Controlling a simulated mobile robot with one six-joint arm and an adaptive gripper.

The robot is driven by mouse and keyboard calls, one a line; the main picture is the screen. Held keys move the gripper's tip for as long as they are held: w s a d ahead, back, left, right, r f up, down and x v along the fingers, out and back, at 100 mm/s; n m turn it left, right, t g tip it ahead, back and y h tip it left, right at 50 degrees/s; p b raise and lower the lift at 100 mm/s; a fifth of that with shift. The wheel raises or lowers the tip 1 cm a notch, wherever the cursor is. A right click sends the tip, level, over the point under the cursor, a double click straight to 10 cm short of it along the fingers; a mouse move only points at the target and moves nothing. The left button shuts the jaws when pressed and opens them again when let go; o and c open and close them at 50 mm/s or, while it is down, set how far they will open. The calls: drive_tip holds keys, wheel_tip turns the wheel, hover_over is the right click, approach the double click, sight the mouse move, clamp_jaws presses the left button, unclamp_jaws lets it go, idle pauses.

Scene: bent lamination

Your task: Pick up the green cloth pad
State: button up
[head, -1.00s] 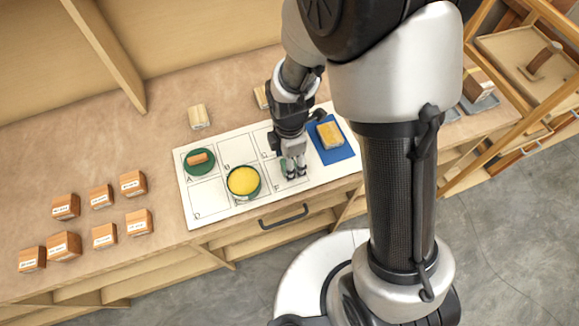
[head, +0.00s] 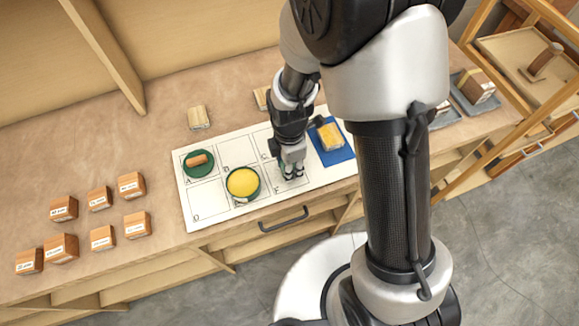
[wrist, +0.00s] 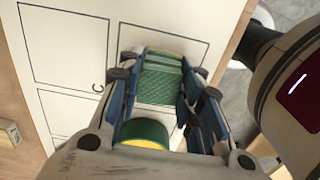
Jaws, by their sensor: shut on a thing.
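The green cloth pad (wrist: 162,78) is a woven green piece between my fingers in the wrist view. My gripper (head: 291,175) is over the lower right part of the white sheet, near cell F, in the head view. In the wrist view my gripper (wrist: 166,88) is shut on the pad from both sides. In the head view the fingers hide most of the pad. I cannot tell whether it still touches the sheet.
A green dish with a yellow disc (head: 243,182) stands just left of my gripper. A green round dish (head: 187,164) holds a small brown piece. A yellow block sits on a blue mat (head: 338,157) to the right. Several labelled wooden blocks (head: 101,201) stand at left.

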drive_tip(key=shift+c, duration=0.3)
wheel_tip(320, 180, up, 20)
drive_tip(key=p, duration=0.5)
drive_tip(key=shift+p, duration=0.4)
drive_tip(key=o, duration=0.5)
drive_tip(key=c, duration=0.4)
